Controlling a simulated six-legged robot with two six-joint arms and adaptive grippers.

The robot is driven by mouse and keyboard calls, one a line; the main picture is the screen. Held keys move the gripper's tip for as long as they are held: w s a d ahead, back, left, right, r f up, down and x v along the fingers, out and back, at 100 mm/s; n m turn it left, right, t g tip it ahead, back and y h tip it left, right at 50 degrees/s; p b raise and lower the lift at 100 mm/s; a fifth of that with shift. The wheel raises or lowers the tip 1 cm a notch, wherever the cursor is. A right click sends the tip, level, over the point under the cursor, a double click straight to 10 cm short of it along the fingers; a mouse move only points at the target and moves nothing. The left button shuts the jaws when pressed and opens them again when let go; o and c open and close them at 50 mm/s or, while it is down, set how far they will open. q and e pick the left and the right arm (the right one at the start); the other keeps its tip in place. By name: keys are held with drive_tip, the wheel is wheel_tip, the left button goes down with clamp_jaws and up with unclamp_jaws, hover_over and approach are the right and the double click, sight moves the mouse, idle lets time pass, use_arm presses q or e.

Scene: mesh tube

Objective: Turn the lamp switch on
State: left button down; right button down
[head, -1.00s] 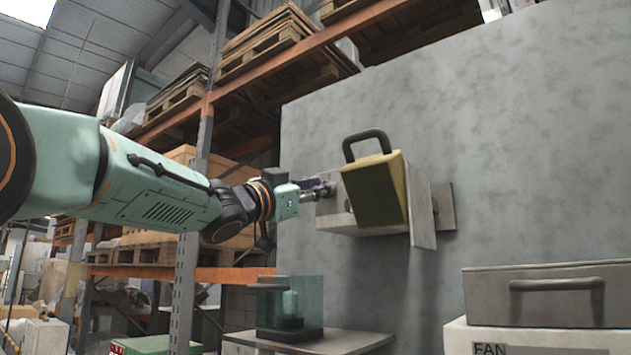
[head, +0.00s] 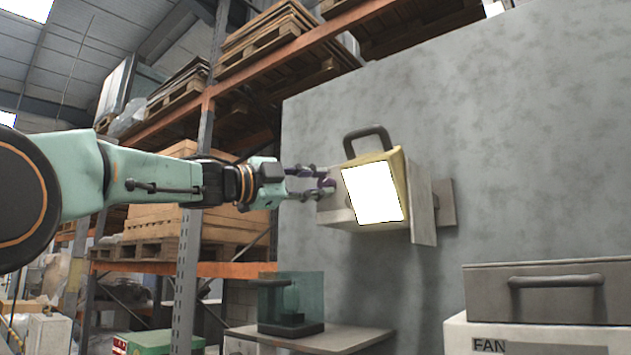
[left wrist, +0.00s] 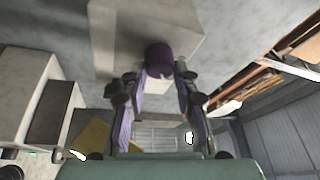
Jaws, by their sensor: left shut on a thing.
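The lamp (head: 373,192) hangs on the grey wall with its square yellow-framed face glowing bright white. A dark handle (head: 366,138) arches over its top. A pale box (head: 332,212) is behind the lamp and shows at its left side. My left gripper (head: 324,182) reaches in from the left to this side of the box. In the left wrist view, a round purple knob (left wrist: 159,58), which looks like the lamp switch, sits on the pale box between my left fingertips (left wrist: 156,76). The left gripper is shut on it. My right gripper is out of view.
A grey case with a handle (head: 556,290) stands on a white box marked FAN (head: 500,340) at lower right. A glassy teal box (head: 291,302) stands on a shelf (head: 345,339) below the lamp. Racks with pallets (head: 160,251) fill the left background.

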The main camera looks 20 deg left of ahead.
use_arm(q)
drive_tip(key=shift+a+r+m, duration=0.1)
drive_tip(key=shift+a+m, duration=0.05)
drive_tip(key=shift+m, duration=0.15)
idle(0.4)
drive_tip(key=c, duration=1.4)
unclamp_jaws()
drive_tip(key=shift+w, duration=0.1)
drive_tip(key=o, duration=0.4)
drive_tip(key=shift+w+f, duration=0.25)
drive_tip(key=shift+w, duration=0.35)
drive_tip(key=shift+s+a+r, duration=0.1)
drive_tip(key=shift+s+r, duration=0.15)
drive_tip(key=shift+s, duration=0.55)
drive_tip(key=shift+s+a, duration=0.25)
drive_tip(key=shift+s, duration=0.05)
drive_tip(key=v, duration=0.5)
drive_tip(key=shift+w+a+f, duration=0.15)
drive_tip(key=shift+a+f, duration=0.25)
drive_tip(key=shift+a, duration=0.2)
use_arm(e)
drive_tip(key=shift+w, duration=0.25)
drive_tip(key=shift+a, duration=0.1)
